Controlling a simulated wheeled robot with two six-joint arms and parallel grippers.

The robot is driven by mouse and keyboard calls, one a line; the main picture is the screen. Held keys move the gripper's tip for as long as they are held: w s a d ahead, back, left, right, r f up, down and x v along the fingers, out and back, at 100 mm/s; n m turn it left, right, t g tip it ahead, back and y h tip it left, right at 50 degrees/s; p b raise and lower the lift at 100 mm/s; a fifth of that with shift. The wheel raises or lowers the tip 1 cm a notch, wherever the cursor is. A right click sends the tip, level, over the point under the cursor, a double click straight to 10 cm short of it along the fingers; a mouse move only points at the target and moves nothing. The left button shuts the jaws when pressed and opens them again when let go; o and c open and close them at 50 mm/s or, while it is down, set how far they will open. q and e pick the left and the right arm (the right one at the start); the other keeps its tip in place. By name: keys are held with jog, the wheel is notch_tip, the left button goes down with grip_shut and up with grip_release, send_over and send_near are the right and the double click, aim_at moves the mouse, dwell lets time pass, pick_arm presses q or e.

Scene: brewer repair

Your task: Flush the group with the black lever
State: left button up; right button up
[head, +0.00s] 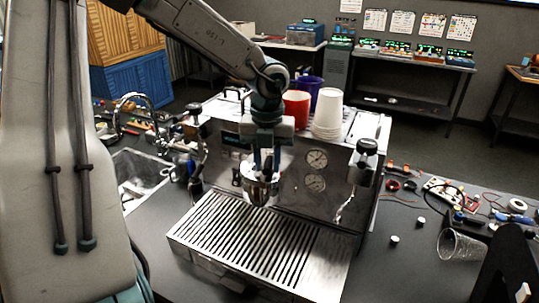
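The espresso machine (335,205) stands on the dark counter, with a slotted steel drip tray (262,245) in front. Its shiny metal group (259,192) juts out over the tray. My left gripper (265,166) points down from above, right at the top of the group. A small dark piece, which looks like the black lever, shows between or just behind its fingers. The fingers cover most of it, so I cannot tell whether they grip it. No water stream can be made out below the group. My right gripper is not in view.
Red cup (296,108), purple cup (310,90) and stacked white cups (328,113) stand on the machine. Black-knobbed valves (367,147) flank its front. A sink (140,175) lies left. A tipped clear cup (461,247), wires and small parts lie right.

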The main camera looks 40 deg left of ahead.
pick_arm(q)
jog(key=shift+s+a+m, duration=0.35)
jog(key=shift+a+m, duration=0.25)
jog(key=shift+m, duration=0.4)
jog(key=shift+s+a+m, duration=0.3)
jog(key=shift+a+m, duration=0.3)
jog(key=shift+m, duration=0.4)
jog(key=shift+s+a+m, duration=0.15)
jog(key=shift+a+m, duration=0.75)
jog(key=shift+m, duration=0.4)
jog(key=shift+a+m, duration=0.75)
jog(key=shift+m, duration=0.45)
jog(key=shift+d, duration=0.1)
jog(key=shift+d+n, duration=0.45)
jog(key=shift+n, duration=0.45)
jog(key=d+n, duration=0.2)
jog(key=shift+n, duration=0.4)
jog(key=shift+w+d+n, duration=0.4)
jog(key=shift+d+n, duration=0.35)
jog(key=shift+n, duration=0.4)
jog(key=shift+w+d+n, duration=0.35)
jog(key=shift+d+n, duration=0.4)
jog(key=shift+n, duration=0.4)
jog(key=o, duration=0.4)
jog(key=shift+a, duration=0.1)
